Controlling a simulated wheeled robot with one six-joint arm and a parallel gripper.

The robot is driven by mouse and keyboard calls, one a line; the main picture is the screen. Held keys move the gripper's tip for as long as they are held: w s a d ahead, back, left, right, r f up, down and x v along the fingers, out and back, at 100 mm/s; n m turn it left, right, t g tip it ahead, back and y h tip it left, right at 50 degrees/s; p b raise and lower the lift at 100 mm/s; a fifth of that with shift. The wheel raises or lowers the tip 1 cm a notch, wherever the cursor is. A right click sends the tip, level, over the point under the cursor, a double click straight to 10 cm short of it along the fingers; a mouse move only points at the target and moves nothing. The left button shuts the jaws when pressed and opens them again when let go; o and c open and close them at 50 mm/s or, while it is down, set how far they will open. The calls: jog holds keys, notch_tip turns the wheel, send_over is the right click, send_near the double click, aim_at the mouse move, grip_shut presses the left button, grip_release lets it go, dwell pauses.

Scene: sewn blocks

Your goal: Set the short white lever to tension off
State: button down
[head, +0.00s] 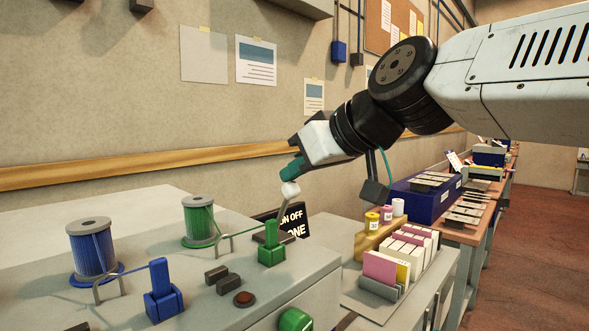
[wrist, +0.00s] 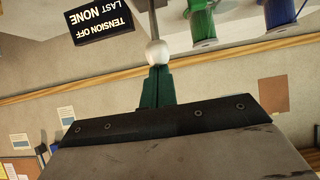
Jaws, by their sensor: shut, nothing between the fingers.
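The short lever has a round white knob (head: 290,190) on a thin pale stem that leans up to the right from the machine top. My gripper (head: 293,168) is shut and empty, with its green fingers just above the knob. In the wrist view the knob (wrist: 157,53) sits right at the tips of my gripper (wrist: 156,70); I cannot tell whether they touch. A black sign (wrist: 100,22) reads "TENSION OFF" and "LAST NONE", upside down there. In the head view the sign (head: 295,222) is partly hidden behind the lever.
A blue spool (head: 92,252) and a green spool (head: 199,220) stand on the machine (head: 130,212). A blue block lever (head: 161,290) and a green one (head: 271,245) stand nearer its front. A tray of cards (head: 385,275) lies to the right. The wall is close behind.

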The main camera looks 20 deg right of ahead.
jog(key=shift+s+f, duration=0.15)
jog(key=shift+f, duration=0.25)
jog(key=v, duration=0.8)
jog(key=shift+w+r, duration=0.25)
jog(key=shift+r, duration=0.1)
